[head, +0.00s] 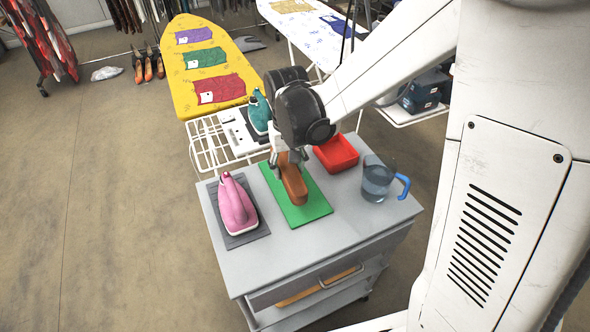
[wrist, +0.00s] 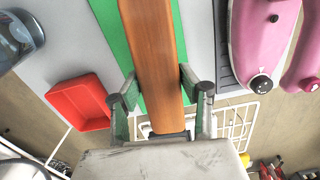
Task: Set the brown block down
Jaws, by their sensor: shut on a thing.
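The brown block (head: 293,184) is a long wooden piece in my gripper (head: 290,158), over the green mat (head: 310,207) on the grey cart top. In the wrist view the brown block (wrist: 154,50) runs lengthwise between the two fingers of my gripper (wrist: 160,92), which are shut on its sides. The green mat (wrist: 112,32) shows behind the block in that view. Whether the block touches the mat or hangs just above it, I cannot tell.
A pink iron (head: 236,205) stands on a dark pad left of the mat. A red tray (head: 336,154) and a water jug (head: 376,180) with a blue handle are to the right. A yellow ironing board (head: 205,65) stands behind. The cart top's front (head: 290,255) is clear.

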